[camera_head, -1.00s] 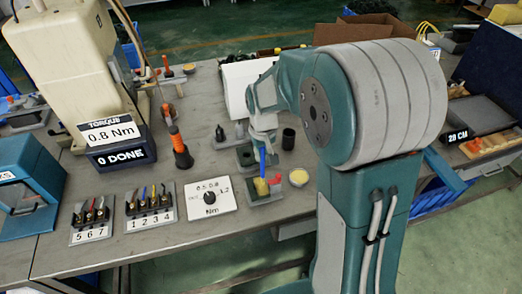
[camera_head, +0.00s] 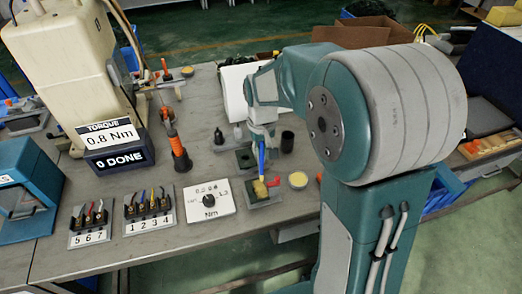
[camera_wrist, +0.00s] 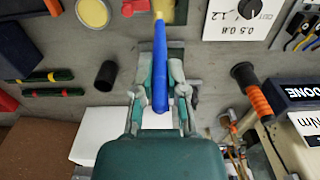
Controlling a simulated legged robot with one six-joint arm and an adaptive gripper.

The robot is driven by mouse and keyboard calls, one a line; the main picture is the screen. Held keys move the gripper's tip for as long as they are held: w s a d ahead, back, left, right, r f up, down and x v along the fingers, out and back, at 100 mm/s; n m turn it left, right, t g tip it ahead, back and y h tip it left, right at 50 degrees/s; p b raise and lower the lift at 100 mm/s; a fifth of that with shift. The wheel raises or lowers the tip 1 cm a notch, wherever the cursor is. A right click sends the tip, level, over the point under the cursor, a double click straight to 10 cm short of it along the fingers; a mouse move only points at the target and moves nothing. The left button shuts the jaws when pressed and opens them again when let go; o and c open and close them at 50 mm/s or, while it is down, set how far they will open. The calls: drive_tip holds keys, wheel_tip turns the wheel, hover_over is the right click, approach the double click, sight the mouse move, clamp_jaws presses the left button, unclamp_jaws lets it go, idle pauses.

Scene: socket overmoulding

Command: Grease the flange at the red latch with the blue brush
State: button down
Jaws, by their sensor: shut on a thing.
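My gripper (camera_head: 262,138) is shut on the blue brush (camera_head: 261,158), which also shows between the fingers in the wrist view (camera_wrist: 159,60). The brush points down at the small fixture (camera_head: 264,198). A yellow part (camera_head: 260,189) is at the brush's lower end, at the fixture; whether it is bristles or part of the fixture is unclear. The red latch (camera_head: 275,182) is just right of it. I cannot tell whether the tip touches the flange, which is mostly hidden. In the wrist view, the yellow part (camera_wrist: 163,8) is cut by the top edge.
A round pot with yellow content (camera_head: 298,180) stands right of the fixture. A black cup (camera_head: 287,141) is behind it. A torque dial plate (camera_head: 210,201) lies to the left, with numbered connector blocks (camera_head: 150,207) beyond. An orange-handled driver (camera_head: 178,148) stands upright farther back.

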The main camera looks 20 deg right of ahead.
drive_tip(key=shift+a, duration=0.1)
drive_tip(key=shift+s+a+f, duration=0.55)
drive_tip(key=shift+s+a, duration=0.1)
drive_tip(key=shift+a, duration=0.25)
drive_tip(key=shift+s+a+f, duration=0.55)
drive_tip(key=shift+s+a, duration=0.1)
drive_tip(key=shift+a, duration=0.25)
drive_tip(key=shift+f, duration=0.4)
drive_tip(key=shift+w, duration=0.15)
drive_tip(key=shift+s, duration=0.6)
drive_tip(key=shift+w, duration=0.15)
